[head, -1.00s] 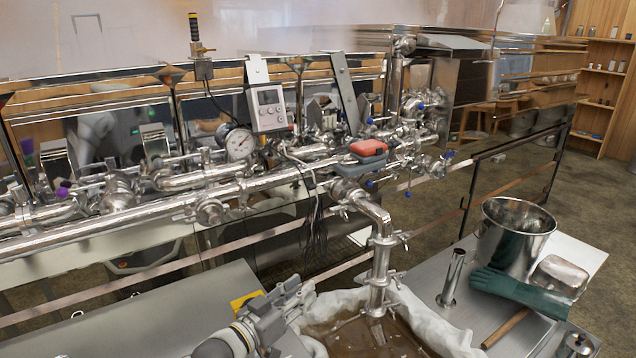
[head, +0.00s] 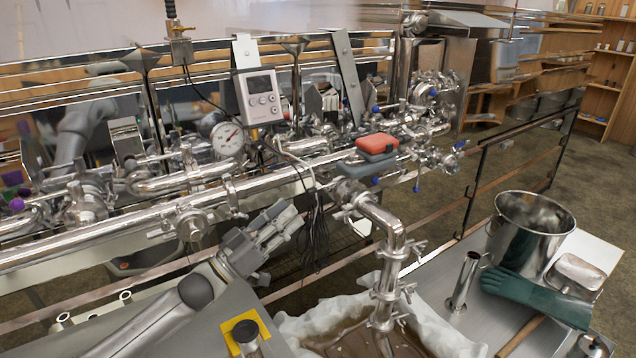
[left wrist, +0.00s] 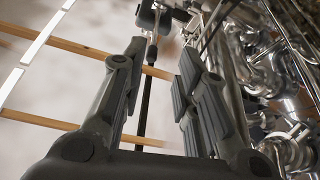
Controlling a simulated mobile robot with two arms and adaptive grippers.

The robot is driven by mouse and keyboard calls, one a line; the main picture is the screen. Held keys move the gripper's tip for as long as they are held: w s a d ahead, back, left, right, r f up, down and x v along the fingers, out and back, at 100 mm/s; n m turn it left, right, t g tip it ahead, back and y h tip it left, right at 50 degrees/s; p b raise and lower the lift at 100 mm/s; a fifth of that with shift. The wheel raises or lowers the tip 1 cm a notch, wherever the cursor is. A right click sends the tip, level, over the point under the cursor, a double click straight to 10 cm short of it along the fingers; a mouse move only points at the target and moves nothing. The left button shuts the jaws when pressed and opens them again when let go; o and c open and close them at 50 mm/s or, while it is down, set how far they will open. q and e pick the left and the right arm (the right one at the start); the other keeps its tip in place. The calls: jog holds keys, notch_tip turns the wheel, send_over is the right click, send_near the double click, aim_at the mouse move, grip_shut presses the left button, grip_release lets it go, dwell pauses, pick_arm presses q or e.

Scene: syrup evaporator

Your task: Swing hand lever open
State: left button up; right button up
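I cannot tell for certain which part is the hand lever. A tilted flat metal bar (head: 348,75) stands up behind the main pipe, right of the display box. An upright black grip (head: 171,9) rises from a small metal box at the top left, cut off by the picture edge. My left gripper (head: 288,220) is below and in front of the pipe, apart from both. In the left wrist view my left gripper (left wrist: 163,55) has its fingers spread. A thin dark rod (left wrist: 144,110) shows between them, seemingly in the background. My right gripper is not in view.
The steel pipe (head: 130,222) runs across with clamps and valves. A display box (head: 260,97), a round gauge (head: 227,138) and hanging cables crowd it. A red-and-grey block (head: 377,146) sits on the pipe. A bucket (head: 530,227) and green glove (head: 530,294) are at right.

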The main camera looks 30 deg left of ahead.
aim_at(319, 188)
pick_arm(q)
jog(key=p+x, duration=0.1)
jog(key=x, duration=0.2)
jog(key=p+x, duration=0.1)
jog(key=x, duration=0.4)
jog(key=shift+d+r+p, duration=0.4)
jog(key=shift+r, duration=0.05)
jog(key=shift+w+d+r, duration=0.1)
jog(key=shift+w, duration=0.55)
grip_shut()
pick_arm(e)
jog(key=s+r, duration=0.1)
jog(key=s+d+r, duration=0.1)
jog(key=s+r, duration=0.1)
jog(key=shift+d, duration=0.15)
